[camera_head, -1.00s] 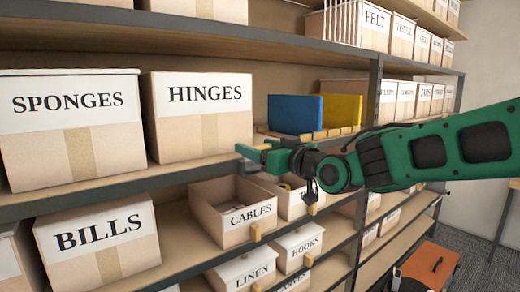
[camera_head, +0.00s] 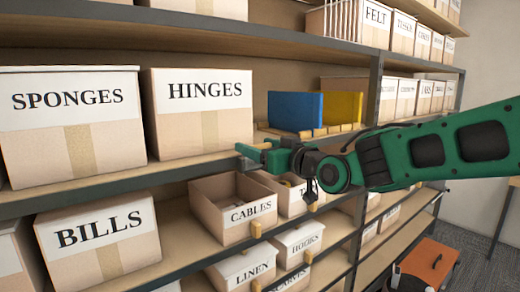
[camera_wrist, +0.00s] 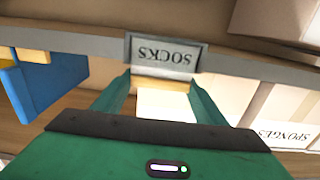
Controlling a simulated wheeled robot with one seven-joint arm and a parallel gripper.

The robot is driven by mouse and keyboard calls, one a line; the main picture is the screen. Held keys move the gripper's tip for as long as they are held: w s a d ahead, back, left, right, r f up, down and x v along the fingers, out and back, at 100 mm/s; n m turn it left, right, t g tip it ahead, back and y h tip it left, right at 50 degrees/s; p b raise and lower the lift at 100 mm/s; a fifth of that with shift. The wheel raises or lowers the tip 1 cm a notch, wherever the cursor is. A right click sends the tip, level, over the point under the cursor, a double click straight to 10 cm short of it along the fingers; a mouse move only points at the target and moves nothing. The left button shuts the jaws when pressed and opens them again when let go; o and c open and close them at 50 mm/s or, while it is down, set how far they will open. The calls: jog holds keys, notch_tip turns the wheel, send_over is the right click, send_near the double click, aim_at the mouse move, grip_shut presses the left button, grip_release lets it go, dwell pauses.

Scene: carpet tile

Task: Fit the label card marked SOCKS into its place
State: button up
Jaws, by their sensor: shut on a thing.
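The SOCKS card (camera_wrist: 164,57) is pale grey with dark letters that read upside down in the wrist view. It sits at the tips of my gripper (camera_wrist: 160,82), with one green finger at each side end, and the jaws are shut on it. A darker grey frame shows along the card's far and side edges, against the shelf's front edge (camera_wrist: 70,42). I cannot tell whether the card is fully seated in it. In the head view my gripper (camera_head: 250,154) is at the shelf lip, right of the HINGES box; the card's face is hidden there.
The HINGES box (camera_head: 205,135) and SPONGES box (camera_head: 70,140) stand left on the same shelf. A blue bin (camera_head: 295,112) and yellow bin (camera_head: 341,108) stand behind my gripper. An open CABLES box (camera_head: 232,218) is on the shelf below.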

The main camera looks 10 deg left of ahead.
jog(key=o, duration=1.1)
jog(key=shift+c, duration=0.2)
jog(key=v, duration=1)
jog(key=s+d+f+m+g+h, duration=0.15)
jog(key=d+f+h, duration=0.35)
jog(key=d, duration=0.6)
jog(key=s+d+f+m+g+h, duration=0.1)
jog(key=d+f+m+h, duration=0.15)
jog(key=d+f, duration=0.6)
jog(key=s+d+f+m+g+h, duration=0.1)
jog(key=d+f+m+h, duration=0.3)
jog(key=d, duration=0.8)
jog(key=s+d+f+m+g+h, duration=0.2)
jog(key=s+d+f+m+g, duration=0.3)
jog(key=s+d, duration=0.55)
jog(key=s+d+f+m+g, duration=0.1)
jog(key=s+d+f+g, duration=0.1)
jog(key=s, duration=0.6)
jog(key=s+d+f+m+g, duration=0.1)
jog(key=s+d+f+m, duration=0.1)
jog(key=s, duration=0.6)
jog(key=shift+s+d+f+g, duration=0.25)
jog(key=shift+d+g, duration=0.1)
jog(key=shift+d, duration=0.55)
